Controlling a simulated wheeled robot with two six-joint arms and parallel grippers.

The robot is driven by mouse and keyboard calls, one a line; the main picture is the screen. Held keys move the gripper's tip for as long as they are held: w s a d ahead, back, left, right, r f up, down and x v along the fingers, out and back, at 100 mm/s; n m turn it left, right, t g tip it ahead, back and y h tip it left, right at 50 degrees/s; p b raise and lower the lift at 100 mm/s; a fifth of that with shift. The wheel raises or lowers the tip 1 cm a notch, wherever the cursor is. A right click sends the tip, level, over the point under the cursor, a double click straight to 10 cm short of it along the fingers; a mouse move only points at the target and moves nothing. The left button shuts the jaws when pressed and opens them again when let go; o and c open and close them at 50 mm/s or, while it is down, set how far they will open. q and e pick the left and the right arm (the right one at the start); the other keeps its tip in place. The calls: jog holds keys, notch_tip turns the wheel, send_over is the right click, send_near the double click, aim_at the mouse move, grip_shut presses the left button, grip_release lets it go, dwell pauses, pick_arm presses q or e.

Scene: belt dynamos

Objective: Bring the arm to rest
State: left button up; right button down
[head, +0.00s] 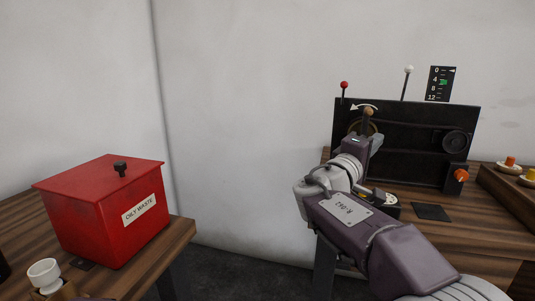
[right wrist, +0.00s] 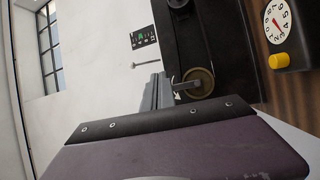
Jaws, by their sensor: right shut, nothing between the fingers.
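My right arm reaches in from the lower right of the head view. Its gripper (head: 375,142) is in front of the left part of a black panel (head: 415,125), close to a brass-rimmed wheel with a brown knob (head: 368,111). In the right wrist view the gripper (right wrist: 158,90) is shut and empty, with the wheel (right wrist: 199,82) just beyond and beside it. I cannot tell whether the fingers touch the wheel. My left gripper does not show.
A red-knobbed lever (head: 344,85), a white-knobbed lever (head: 408,70) and a scale plate (head: 440,84) rise at the panel. An orange knob (head: 461,175) is at its right. A red oily waste bin (head: 85,218) stands on the left table. Floor shows between the tables.

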jog(key=s+d+f+m+g+y, duration=0.1)
jog(key=s+d+f+g+y, duration=0.2)
jog(key=f, duration=0.7)
jog(key=s+d+f+g+y, duration=0.1)
jog(key=s+f+g, duration=0.25)
jog(key=f, duration=0.65)
jog(key=s+d+f+m+g+y, duration=0.1)
jog(key=s+d+f+g+y, duration=0.3)
jog(key=f, duration=0.6)
jog(key=s+a+f+m+g+y, duration=0.2)
jog(key=s+a+f+m+y, duration=0.45)
jog(key=s+a+f, duration=1)
notch_tip(320, 180, up, 28)
jog(key=d+p, duration=0.1)
jog(key=p, duration=2.7)
jog(key=shift+w+n+p, duration=0.25)
jog(key=shift+n+p, duration=0.05)
jog(key=shift+n, duration=0.05)
